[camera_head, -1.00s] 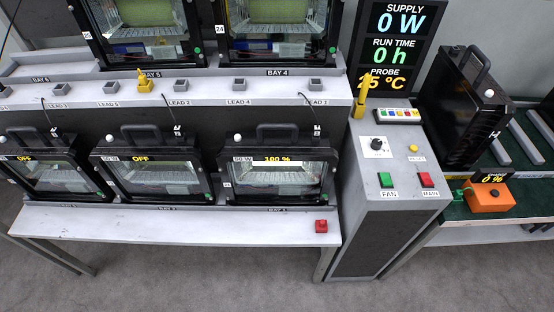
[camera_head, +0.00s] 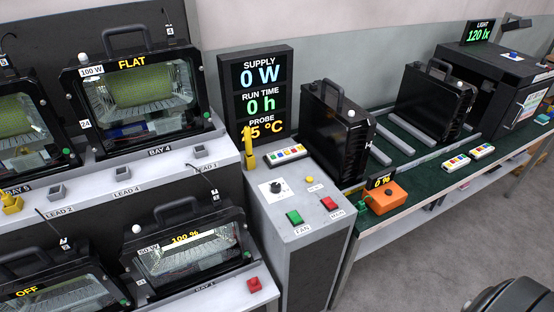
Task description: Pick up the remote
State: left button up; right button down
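Three small white units with coloured buttons look like remotes. One remote (camera_head: 286,153) lies on top of the grey control console (camera_head: 290,205), below the supply display. A second remote (camera_head: 457,162) and a third remote (camera_head: 482,152) lie close together on the green bench top at the right. I cannot tell from the picture which one the task means. Neither of my grippers shows, and nothing is seen touching the remotes.
A yellow probe (camera_head: 247,146) stands left of the console remote. An orange box (camera_head: 386,197) with a 0 % display sits at the green bench's (camera_head: 440,178) near edge. Black floodlight housings (camera_head: 337,133) stand behind. A dark rounded shape at bottom right is unclear. Grey floor is open in front.

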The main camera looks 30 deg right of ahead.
aim_at(300, 151)
jog(key=l+u, duration=0.5)
jog(key=l, duration=1.25)
